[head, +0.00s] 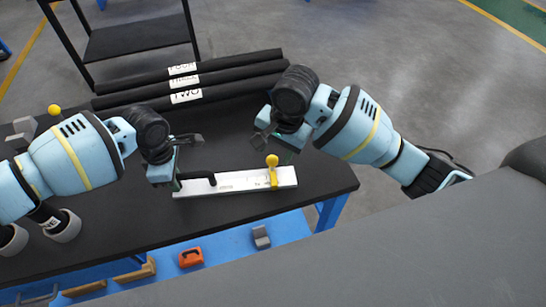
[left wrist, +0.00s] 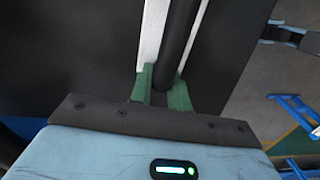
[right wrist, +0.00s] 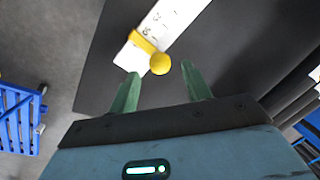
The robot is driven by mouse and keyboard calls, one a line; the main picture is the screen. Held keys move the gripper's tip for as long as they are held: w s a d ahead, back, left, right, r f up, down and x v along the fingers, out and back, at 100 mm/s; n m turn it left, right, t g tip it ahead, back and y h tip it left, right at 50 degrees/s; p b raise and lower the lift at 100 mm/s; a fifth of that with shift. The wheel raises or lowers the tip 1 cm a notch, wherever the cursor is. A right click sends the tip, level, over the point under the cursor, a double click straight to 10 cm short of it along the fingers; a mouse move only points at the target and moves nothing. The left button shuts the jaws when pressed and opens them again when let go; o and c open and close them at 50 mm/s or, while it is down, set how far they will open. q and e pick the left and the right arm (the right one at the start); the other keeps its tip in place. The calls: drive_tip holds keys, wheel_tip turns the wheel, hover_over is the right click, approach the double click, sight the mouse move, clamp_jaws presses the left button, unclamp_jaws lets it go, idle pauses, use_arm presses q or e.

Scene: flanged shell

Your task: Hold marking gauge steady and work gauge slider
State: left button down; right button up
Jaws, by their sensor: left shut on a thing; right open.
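The marking gauge is a white bar (head: 240,182) with printed marks, lying on the black table near its front edge. A black handle (head: 200,180) lies along its left part. My left gripper (left wrist: 164,88) is shut on the black handle, one green finger on each side. The yellow gauge slider (head: 273,178) wraps the bar near its right end and carries a round yellow knob, seen also in the right wrist view (right wrist: 160,64). My right gripper (right wrist: 160,76) is open and empty. Its fingers point toward the knob, which shows between and just beyond the fingertips.
Several black rolls (head: 200,82) with white labels lie along the back of the table (head: 330,176). Labelled rolls stand at the front left, and a second yellow knob (head: 54,110) shows beyond my left arm. An orange item (head: 191,257) lies on the blue shelf below.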

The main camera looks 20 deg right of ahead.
wheel_tip(320, 180, up, 7)
drive_tip(key=s+d, duration=0.1)
drive_tip(key=shift+f, duration=0.1)
idle(0.3)
use_arm(q)
drive_tip(key=c, duration=1.3)
unclamp_jaws()
drive_tip(key=shift+o, duration=0.2)
drive_tip(key=shift+r, duration=0.1)
